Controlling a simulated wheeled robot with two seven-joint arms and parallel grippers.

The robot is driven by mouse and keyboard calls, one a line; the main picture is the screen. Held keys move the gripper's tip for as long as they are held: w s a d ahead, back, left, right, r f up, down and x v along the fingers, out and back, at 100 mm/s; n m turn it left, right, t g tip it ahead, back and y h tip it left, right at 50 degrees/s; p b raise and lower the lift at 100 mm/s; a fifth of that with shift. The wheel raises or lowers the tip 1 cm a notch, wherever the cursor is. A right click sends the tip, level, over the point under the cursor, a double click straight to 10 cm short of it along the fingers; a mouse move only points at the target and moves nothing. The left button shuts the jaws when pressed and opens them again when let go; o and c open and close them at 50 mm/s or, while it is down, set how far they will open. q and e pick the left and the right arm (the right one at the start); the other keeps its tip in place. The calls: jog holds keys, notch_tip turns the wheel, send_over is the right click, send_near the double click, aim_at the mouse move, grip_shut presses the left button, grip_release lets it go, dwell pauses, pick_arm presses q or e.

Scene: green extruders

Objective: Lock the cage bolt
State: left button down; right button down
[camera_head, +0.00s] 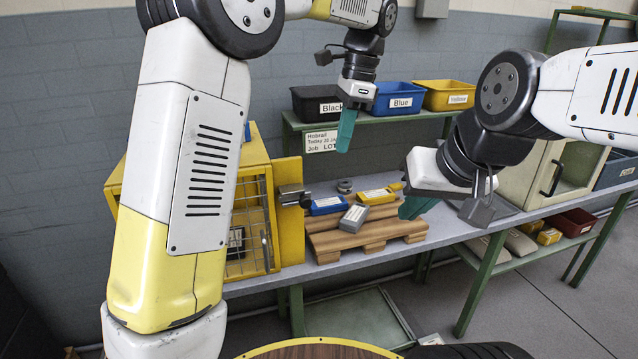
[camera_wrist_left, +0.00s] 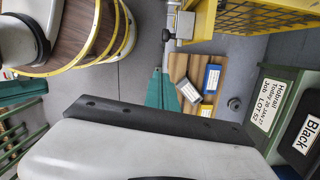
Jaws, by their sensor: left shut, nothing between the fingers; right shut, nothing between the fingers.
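The yellow cage (camera_head: 262,165) with wire mesh stands on the left of the bench, partly hidden behind my left arm. A grey metal bolt (camera_head: 292,194) sits on a yellow plate at the cage's right side; the bolt also shows in the left wrist view (camera_wrist_left: 184,27). I cannot tell whether it is slid home. My left gripper (camera_head: 346,130) is shut and empty, pointing down, above and to the right of the bolt and apart from it. Its teal fingers show in the left wrist view (camera_wrist_left: 160,90). My right gripper (camera_head: 414,207) is shut and empty, over the pallet's right end.
A wooden pallet (camera_head: 370,236) bears blue, grey and yellow boxes right of the cage. A grey ring (camera_head: 344,186) lies behind them. Black (camera_head: 316,103), blue (camera_head: 398,98) and yellow (camera_head: 450,96) bins stand on a green shelf behind. A pale cabinet (camera_head: 545,175) stands at right.

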aim_at(298, 191)
pick_arm(q)
jog(key=shift+f, duration=0.1)
jog(key=a+f, duration=0.5)
jog(key=f, duration=0.6)
jog(key=shift+s+a+f, duration=0.2)
jog(key=shift+s+f, duration=0.05)
jog(key=shift+s, duration=0.2)
jog(key=shift+a, duration=0.15)
jog(key=shift+s+a, duration=0.25)
jog(key=shift+a, duration=0.45)
jog(key=shift+s+a, duration=0.3)
jog(key=shift+a, duration=0.45)
jog(key=shift+s+a, duration=0.25)
jog(key=shift+a, duration=0.45)
